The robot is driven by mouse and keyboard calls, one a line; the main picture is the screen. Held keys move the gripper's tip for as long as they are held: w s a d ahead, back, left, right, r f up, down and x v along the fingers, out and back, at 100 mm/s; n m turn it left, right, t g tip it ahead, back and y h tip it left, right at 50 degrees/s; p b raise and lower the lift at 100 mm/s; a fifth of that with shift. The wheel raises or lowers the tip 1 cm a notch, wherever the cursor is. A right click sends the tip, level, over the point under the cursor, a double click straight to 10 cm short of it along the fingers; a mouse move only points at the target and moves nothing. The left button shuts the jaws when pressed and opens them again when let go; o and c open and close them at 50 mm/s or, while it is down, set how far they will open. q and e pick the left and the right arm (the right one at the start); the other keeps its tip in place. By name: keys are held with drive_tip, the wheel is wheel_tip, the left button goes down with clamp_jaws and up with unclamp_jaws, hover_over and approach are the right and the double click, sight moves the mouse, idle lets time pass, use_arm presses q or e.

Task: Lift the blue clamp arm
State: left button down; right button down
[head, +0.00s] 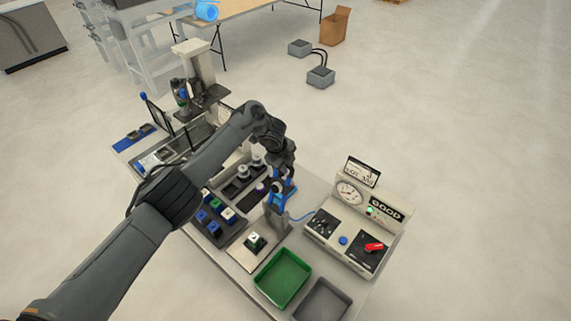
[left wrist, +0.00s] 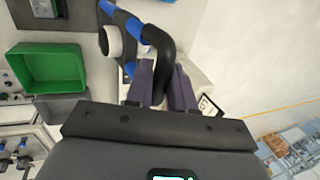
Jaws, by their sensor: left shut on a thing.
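The blue clamp arm (head: 283,197) stands at the middle of the bench, above the test fixture. In the left wrist view its black curved handle (left wrist: 160,45) runs down between my fingers, with blue links beside it. My left gripper (head: 281,176) comes down on the clamp from above. In the left wrist view the left gripper (left wrist: 161,82) is shut on the black handle. A small part with a green and white top (head: 255,241) sits on the fixture plate below the clamp. My right gripper is not in view.
A green tray (head: 283,277) and a grey tray (head: 322,301) lie at the bench's front. A gauge box with a "GOOD" display (head: 384,207) stands to the right. A dark rack of blue, white and green parts (head: 213,216) lies left of the clamp.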

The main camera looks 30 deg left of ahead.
sight(280, 181)
use_arm(q)
drive_tip(key=shift+f, duration=0.15)
drive_tip(key=c, duration=1.1)
unclamp_jaws()
drive_tip(key=shift+s, duration=0.15)
drive_tip(key=shift+c, duration=0.2)
drive_tip(key=shift+r, duration=0.65)
drive_tip(key=p+v, duration=0.2)
drive_tip(key=v, duration=0.7)
drive_tip(key=shift+s+r+p, duration=0.2)
drive_tip(key=shift+r+p, duration=0.05)
drive_tip(key=shift+p, duration=0.15)
drive_tip(key=shift+f, duration=0.1)
